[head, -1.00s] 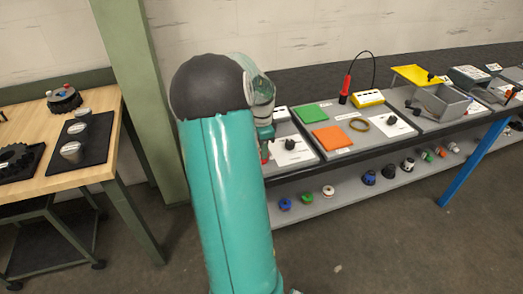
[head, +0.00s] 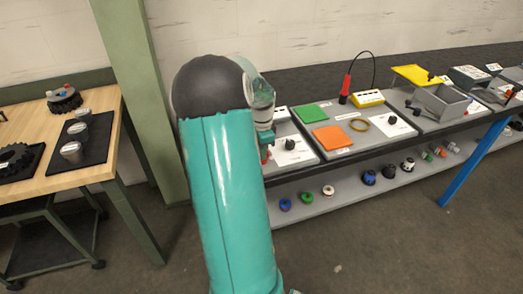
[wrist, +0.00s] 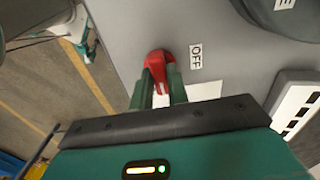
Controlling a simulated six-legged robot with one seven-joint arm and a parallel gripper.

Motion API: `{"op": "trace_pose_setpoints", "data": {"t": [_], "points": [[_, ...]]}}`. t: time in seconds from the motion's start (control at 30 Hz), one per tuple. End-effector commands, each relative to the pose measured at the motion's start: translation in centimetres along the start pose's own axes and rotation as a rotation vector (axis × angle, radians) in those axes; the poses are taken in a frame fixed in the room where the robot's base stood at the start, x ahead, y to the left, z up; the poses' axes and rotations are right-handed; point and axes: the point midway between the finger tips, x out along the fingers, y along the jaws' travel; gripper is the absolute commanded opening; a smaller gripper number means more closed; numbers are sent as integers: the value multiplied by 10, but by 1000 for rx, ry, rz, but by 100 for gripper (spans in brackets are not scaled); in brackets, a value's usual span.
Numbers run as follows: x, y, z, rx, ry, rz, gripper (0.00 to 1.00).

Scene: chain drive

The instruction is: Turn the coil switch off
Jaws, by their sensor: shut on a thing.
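The red switch lever (wrist: 157,64) shows in the wrist view on a grey panel. A white label reading OFF (wrist: 196,57) is just to its right. My gripper (wrist: 158,76) is shut on the red lever, one green finger on each side of it. The fingers cover part of the lever, and its pivot is not clearly visible. In the head view my gripper (head: 266,152) is at the left end of the grey bench, largely hidden behind my arm, and the switch cannot be made out there.
The grey bench holds a green pad (head: 314,113), an orange pad (head: 332,138) and a black knob (head: 290,144). A wooden table (head: 95,173) and a green post (head: 150,80) are to the left.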

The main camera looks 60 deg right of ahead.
Motion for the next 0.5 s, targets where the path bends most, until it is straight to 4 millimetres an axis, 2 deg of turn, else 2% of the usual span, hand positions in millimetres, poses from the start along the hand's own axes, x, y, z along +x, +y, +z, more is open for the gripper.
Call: {"op": "trace_pose_setpoints", "data": {"t": [0.27,0.5], "points": [[-1,0,0,-133,0,-1,0],[-1,0,0,-338,1,-1,0]]}}
